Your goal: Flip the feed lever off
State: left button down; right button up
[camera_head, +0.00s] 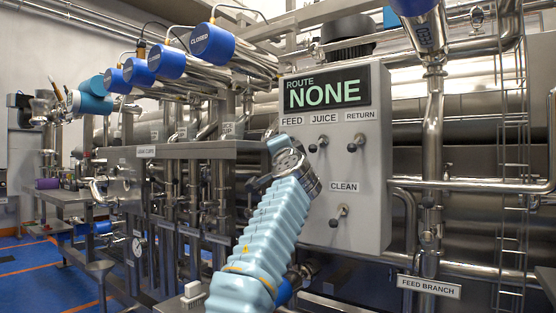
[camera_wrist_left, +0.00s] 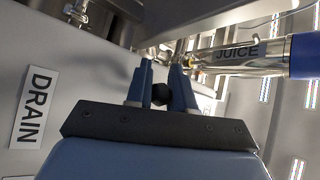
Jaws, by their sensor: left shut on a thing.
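The grey control box (camera_head: 372,215) stands right of centre in the head view, its display (camera_head: 326,92) reading "ROUTE NONE". The FEED label (camera_head: 291,121) is at its upper left. My light-blue left arm reaches up to the box and hides the spot below that label. In the wrist view, my left gripper (camera_wrist_left: 162,88) is shut on the feed lever, whose round black knob (camera_wrist_left: 159,94) sits between the blue fingers. A DRAIN label (camera_wrist_left: 34,108) shows on the box face at the left. The lever's tilt cannot be made out. My right gripper is out of view.
The juice lever (camera_head: 322,141) and return lever (camera_head: 353,146) are close by on the right. The clean lever (camera_head: 339,213) is lower down. Blue-capped valves (camera_head: 212,43) and steel pipes crowd the left. A pipe marked JUICE (camera_wrist_left: 237,53) shows in the wrist view.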

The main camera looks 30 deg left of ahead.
pick_arm(q)
jog(key=shift+f+n+y+b, duration=0.15)
jog(key=shift+n+y+b, duration=0.15)
jog(key=shift+y+b, duration=0.1)
jog(key=c, duration=1)
grip_release()
jog(key=b+v, duration=0.2)
jog(key=shift+d+f, duration=0.2)
jog(key=shift+f, duration=0.15)
jog(key=v, duration=1.1)
jog(key=shift+s+d+r, duration=0.1)
jog(key=shift+s+r, duration=0.1)
jog(key=shift+s, duration=0.05)
